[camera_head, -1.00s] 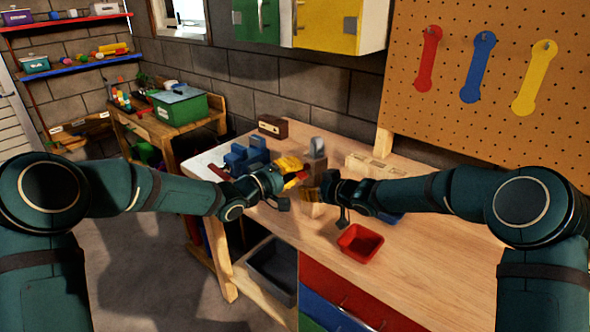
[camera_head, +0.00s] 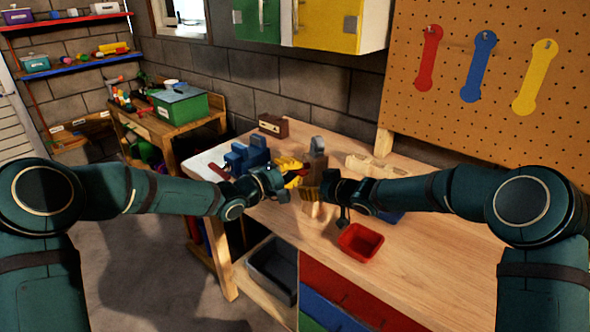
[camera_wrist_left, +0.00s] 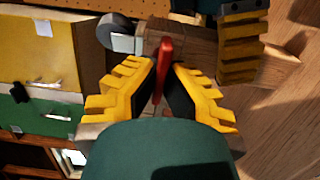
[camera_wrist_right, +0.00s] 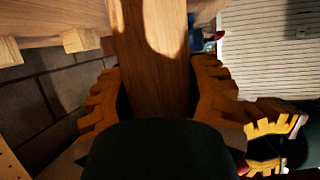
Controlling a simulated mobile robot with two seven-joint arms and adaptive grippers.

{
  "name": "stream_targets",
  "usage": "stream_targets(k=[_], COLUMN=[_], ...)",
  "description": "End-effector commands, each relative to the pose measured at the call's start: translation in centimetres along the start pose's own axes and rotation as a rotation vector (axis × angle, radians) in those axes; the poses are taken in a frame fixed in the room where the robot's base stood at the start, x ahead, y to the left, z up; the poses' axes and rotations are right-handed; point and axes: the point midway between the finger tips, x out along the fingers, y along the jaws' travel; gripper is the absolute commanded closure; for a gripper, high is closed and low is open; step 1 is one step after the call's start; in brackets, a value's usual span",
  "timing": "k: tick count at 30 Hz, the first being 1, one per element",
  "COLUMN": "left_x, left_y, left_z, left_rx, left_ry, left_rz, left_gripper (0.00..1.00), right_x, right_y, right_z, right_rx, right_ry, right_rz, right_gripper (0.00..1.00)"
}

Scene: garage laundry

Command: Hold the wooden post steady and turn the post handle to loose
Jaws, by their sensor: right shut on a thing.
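The wooden post (camera_head: 318,168) stands on the workbench, with a grey part at its top. In the right wrist view the post (camera_wrist_right: 152,60) runs between the fingers of my right gripper (camera_wrist_right: 158,75), which is shut on it. My right gripper (camera_head: 314,192) reaches the post from the right in the head view. My left gripper (camera_head: 294,174) is at the post's left side. In the left wrist view the red post handle (camera_wrist_left: 164,58) lies between the partly open fingers of my left gripper (camera_wrist_left: 163,70). A narrow gap shows beside the handle; firm contact is not visible.
A red bin (camera_head: 360,242) sits on the workbench (camera_head: 440,262) in front of my right gripper. A blue vise-like thing (camera_head: 246,156) is at the left, a brown box (camera_head: 273,125) at the back. Pale wooden blocks (camera_head: 372,165) lie behind the right arm.

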Motion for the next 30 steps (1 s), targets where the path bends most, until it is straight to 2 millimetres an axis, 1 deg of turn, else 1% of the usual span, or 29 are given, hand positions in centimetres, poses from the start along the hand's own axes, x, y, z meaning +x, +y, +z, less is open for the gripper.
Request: stream_targets(k=[1, 2, 3, 4, 13, 17, 20, 27, 30], left_x=[0.1, 0.1, 0.1, 0.1, -0.1, -1.1, -2.6, -7.6, -9.4], left_y=[-0.3, -0.3, -0.2, -0.2, -0.1, 0.0, -0.1, -0.1, -0.1], left_z=[0.2, 0.2, 0.2, 0.2, 0.1, -0.1, -0.1, -0.1, 0.0], left_rx=[-0.005, -0.005, -0.004, -0.004, -0.001, 0.0, 0.0, -0.001, -0.001], left_ry=[-0.003, -0.003, -0.003, -0.003, -0.001, 0.002, 0.003, 0.003, 0.002], left_rz=[-0.005, -0.005, -0.004, -0.004, -0.002, -0.002, -0.003, -0.004, -0.003], left_gripper=[0.89, 0.79, 0.65, 0.62, 0.62, 0.62, 0.62, 0.62, 0.62], right_x=[0.3, 0.3, 0.2, 0.2, 0.1, 0.1, 0.0, 0.0, 0.0], right_y=[-0.9, -0.9, -0.9, -0.9, -0.3, -0.2, -0.1, -0.1, -0.1], right_z=[-0.2, -0.2, -0.2, -0.2, -0.1, -0.1, -0.1, -0.1, -0.1], right_rx=[-0.005, -0.005, -0.004, -0.004, -0.001, -0.001, -0.001, 0.0, 0.0], right_ry=[0.005, 0.005, 0.005, 0.005, 0.003, 0.002, 0.002, 0.002, 0.002], right_rz=[-0.018, -0.018, -0.017, -0.016, -0.006, -0.004, -0.003, -0.001, -0.001], right_gripper=[0.92, 0.92, 0.92, 0.92, 0.92, 0.92, 0.92, 0.92, 0.92])
